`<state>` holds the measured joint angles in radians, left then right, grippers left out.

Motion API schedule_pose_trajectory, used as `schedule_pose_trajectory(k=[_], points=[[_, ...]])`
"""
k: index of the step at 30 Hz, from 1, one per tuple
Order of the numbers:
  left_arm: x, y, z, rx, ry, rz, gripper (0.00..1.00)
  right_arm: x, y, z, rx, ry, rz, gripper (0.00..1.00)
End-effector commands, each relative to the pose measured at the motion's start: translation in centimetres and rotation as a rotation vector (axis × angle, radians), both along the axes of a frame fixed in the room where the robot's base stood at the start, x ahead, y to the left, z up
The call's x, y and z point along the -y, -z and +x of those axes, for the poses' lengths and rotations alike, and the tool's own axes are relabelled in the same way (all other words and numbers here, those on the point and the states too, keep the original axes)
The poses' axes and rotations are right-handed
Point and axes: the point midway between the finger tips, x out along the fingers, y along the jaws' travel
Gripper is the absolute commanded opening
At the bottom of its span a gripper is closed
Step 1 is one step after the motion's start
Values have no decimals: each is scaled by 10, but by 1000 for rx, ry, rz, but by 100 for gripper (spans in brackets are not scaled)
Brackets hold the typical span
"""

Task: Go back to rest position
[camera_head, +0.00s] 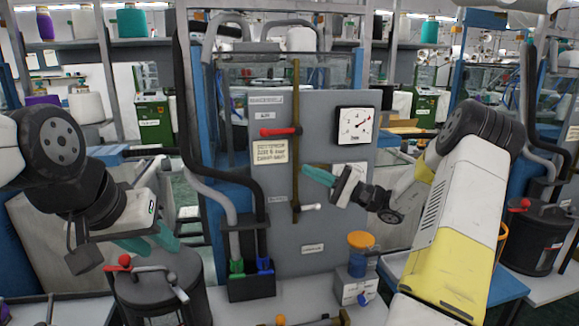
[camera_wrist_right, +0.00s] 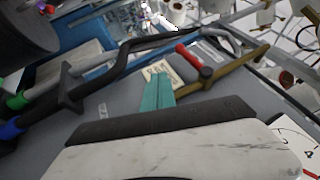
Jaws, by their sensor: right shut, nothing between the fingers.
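My right gripper (camera_head: 306,169) reaches in from the right, in front of a grey wall panel (camera_head: 330,235). Its teal fingers are together with nothing between them, pointing left toward a vertical brass pipe (camera_head: 296,100). In the right wrist view the shut teal fingers (camera_wrist_right: 158,80) overlap the panel near the brass pipe (camera_wrist_right: 225,70); contact cannot be told. My left gripper (camera_head: 150,241) hangs at the lower left, above a dark lidded drum (camera_head: 165,295). Its teal fingers are partly visible, and its opening is unclear.
A black box (camera_head: 250,283) holds hose ends with green and blue fittings. A second drum (camera_head: 533,235) stands far right.

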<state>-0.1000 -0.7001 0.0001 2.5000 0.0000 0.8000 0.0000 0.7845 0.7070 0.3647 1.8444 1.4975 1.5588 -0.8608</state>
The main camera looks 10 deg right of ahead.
Motion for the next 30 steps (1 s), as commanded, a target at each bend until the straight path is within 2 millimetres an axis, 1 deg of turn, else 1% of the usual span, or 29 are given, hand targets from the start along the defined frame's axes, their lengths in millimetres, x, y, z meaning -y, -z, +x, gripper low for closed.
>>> schedule_pose_trajectory(k=[3, 12, 14, 17, 18, 20, 21, 23, 24, 26, 27, 30], points=[[0, 0, 0, 0, 0, 0, 36, 4, 2, -2, 0, 1, 0, 0], [0, 0, 0, 0, 0, 0, 36, 2, 1, -2, -1, -4, -5, 0], [0, 0, 0, 0, 0, 0, 36, -6, -1, -6, -7, -24, -25, 0], [0, 0, 0, 0, 0, 0, 36, -35, -7, -21, -34, -100, -116, 0], [0, 0, 0, 0, 0, 0, 36, -51, -9, -32, -50, -145, -174, 0], [0, 0, 0, 0, 0, 0, 36, -77, -10, -53, -80, -215, -283, 0], [0, 0, 0, 0, 0, 0, 36, -93, -10, -70, -100, -262, -366, 0], [0, 0, 0, 0, 0, 0, 36, -112, -9, -96, -128, -321, -496, 0], [0, 0, 0, 0, 0, 0, 36, -122, -7, -113, -145, -351, -582, 0], [0, 0, 0, 0, 0, 0, 36, -132, -4, -139, -163, -384, -712, 0], [0, 0, 0, 0, 0, 0, 36, -136, -2, -155, -170, -398, -797, 0], [0, 0, 0, 0, 0, 0, 36, -138, 3, -193, -176, -406, -1007, 0]])
